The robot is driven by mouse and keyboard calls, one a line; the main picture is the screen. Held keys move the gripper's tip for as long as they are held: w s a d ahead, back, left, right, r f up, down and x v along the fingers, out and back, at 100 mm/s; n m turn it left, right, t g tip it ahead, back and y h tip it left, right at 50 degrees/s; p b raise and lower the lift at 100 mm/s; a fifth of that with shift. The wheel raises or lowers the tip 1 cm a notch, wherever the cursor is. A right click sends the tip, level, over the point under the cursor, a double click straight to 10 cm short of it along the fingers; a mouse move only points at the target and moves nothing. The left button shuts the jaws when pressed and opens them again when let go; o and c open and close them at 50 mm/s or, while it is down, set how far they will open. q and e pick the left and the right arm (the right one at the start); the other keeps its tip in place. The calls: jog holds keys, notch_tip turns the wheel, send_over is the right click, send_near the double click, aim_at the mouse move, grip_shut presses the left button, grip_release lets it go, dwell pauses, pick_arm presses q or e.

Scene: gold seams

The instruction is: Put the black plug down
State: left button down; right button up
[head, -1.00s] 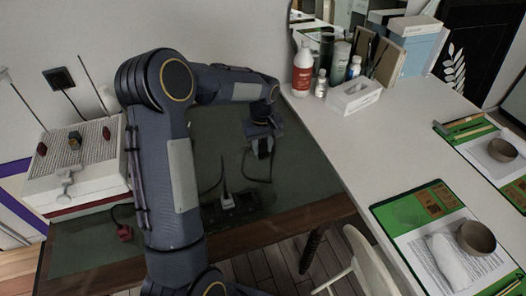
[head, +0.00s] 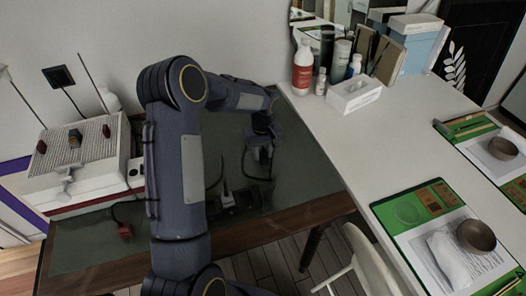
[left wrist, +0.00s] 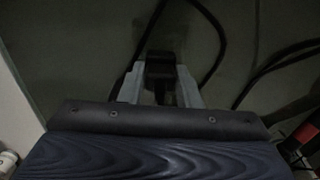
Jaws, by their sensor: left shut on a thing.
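My left gripper (head: 261,153) hangs over the far right part of the dark green mat (head: 290,150), fingers pointing down. It is shut on the black plug, which shows between the two grey fingers in the left wrist view (left wrist: 160,70). A black cable (left wrist: 212,40) curves beside the fingers. In the head view the plug is small and dark, and I cannot tell whether it touches the mat. My right gripper is not in view.
A dark power strip (head: 243,201) with a white plug (head: 227,197) lies near the mat's front edge, partly behind my arm. A red plug (head: 125,231) lies at the left, before a white machine (head: 80,165). A white table (head: 400,130) stands at the right.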

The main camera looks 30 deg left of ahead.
pick_arm(q)
jog(key=shift+f, duration=0.35)
jog(key=c, duration=1.1)
grip_release()
jog(key=shift+o, duration=0.2)
jog(key=shift+r, duration=0.15)
